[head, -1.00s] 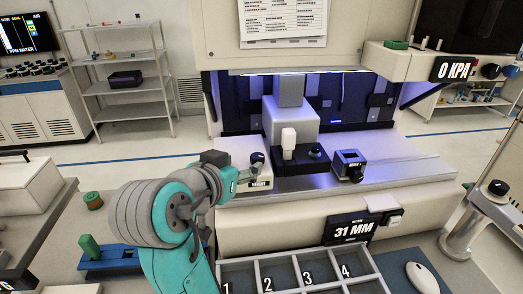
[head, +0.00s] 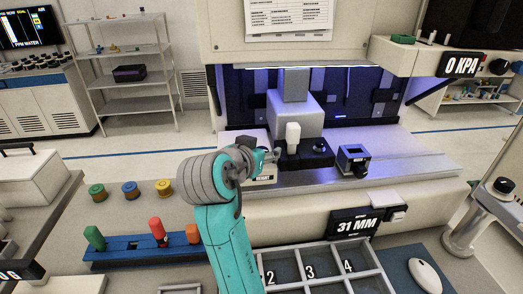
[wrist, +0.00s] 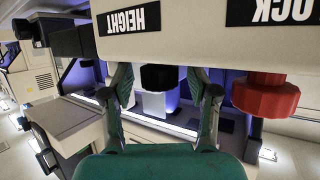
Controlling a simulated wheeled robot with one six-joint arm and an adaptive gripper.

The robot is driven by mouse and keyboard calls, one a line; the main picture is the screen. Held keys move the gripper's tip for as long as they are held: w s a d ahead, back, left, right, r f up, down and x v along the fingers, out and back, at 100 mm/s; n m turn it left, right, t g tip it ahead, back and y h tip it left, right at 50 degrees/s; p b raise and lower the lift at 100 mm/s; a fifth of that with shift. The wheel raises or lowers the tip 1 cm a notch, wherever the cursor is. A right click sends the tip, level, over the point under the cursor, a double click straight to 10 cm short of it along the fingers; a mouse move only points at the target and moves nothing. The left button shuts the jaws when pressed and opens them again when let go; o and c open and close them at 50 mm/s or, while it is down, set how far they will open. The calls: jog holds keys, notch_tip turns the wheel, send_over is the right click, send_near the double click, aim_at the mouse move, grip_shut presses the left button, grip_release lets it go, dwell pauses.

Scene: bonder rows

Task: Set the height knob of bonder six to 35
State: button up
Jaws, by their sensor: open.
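The height knob is a black cylinder (wrist: 158,78) in the wrist view, under a panel with the label HEIGHT (wrist: 130,20), seen upside down. My gripper (wrist: 159,72) is open, with one finger on each side of the knob; I cannot tell whether they touch it. In the head view my gripper (head: 268,157) is at the white HEIGHT block (head: 264,179) at the left of the machine's deck, and my arm hides much of that block. The bonder's display (head: 356,225) reads 31 MM.
A red knob (wrist: 265,95) under a second label, partly cut off, is right of my gripper in the wrist view. A small dark block with a knob (head: 353,160) stands right on the deck. A numbered tray (head: 318,286) and a blue peg rack (head: 125,250) are in front.

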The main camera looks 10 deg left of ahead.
grip_shut()
jog(key=n+y, duration=0.3)
jog(key=shift+d+t+y, duration=0.15)
jog(key=shift+t+y, duration=0.15)
jog(key=n+y, duration=0.3)
jog(key=y, duration=0.1)
jog(key=shift+n+g, duration=0.4)
jog(key=n+g+y, duration=0.2)
jog(key=n+y, duration=0.1)
jog(key=shift+y, duration=0.4)
jog(key=shift+n+g+y, duration=1.2)
jog(key=shift+n+y, duration=0.1)
jog(key=shift+n, duration=0.4)
